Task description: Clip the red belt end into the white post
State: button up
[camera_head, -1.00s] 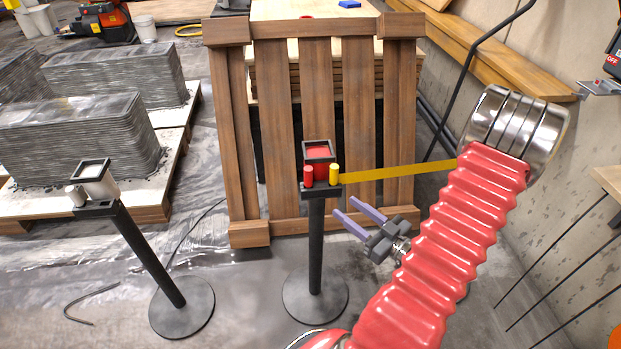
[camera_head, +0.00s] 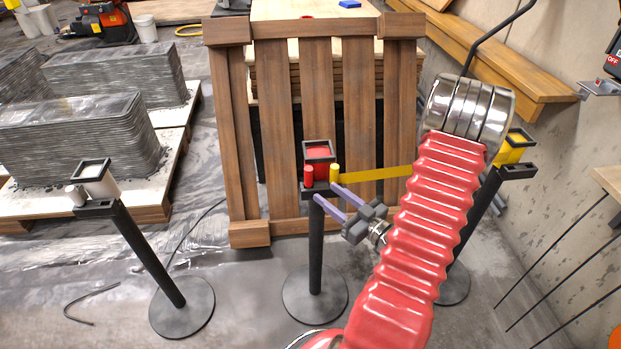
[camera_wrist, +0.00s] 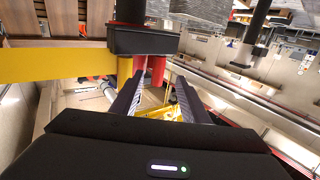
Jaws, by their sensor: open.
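The red belt end (camera_head: 308,176) is a small red cylinder at the front left of the red-topped middle post (camera_head: 316,240). A yellow belt end (camera_head: 333,174) sits beside it. The white post (camera_head: 142,250) stands at the left, with a white head (camera_head: 100,184) and a small white cylinder (camera_head: 76,194) on it. My gripper (camera_head: 327,193) is open and empty just below the middle post's head. In the wrist view, the red end (camera_wrist: 157,70) shows between the open fingertips (camera_wrist: 160,82); whether they touch it I cannot tell.
A yellow belt (camera_head: 375,174) runs right from the middle post behind my arm. A yellow post (camera_head: 512,150) stands at the right. A wooden pallet (camera_head: 275,130) stands upright behind. Grey printed stacks (camera_head: 80,140) lie at the left. Floor between the posts is clear.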

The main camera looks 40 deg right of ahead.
aim_at(312, 181)
jog(key=shift+w, duration=0.65)
jog(key=shift+w, duration=0.1)
jog(key=shift+w+r, duration=0.1)
jog(key=shift+w, duration=2.4)
jog(key=shift+c, duration=0.6)
grip_shut()
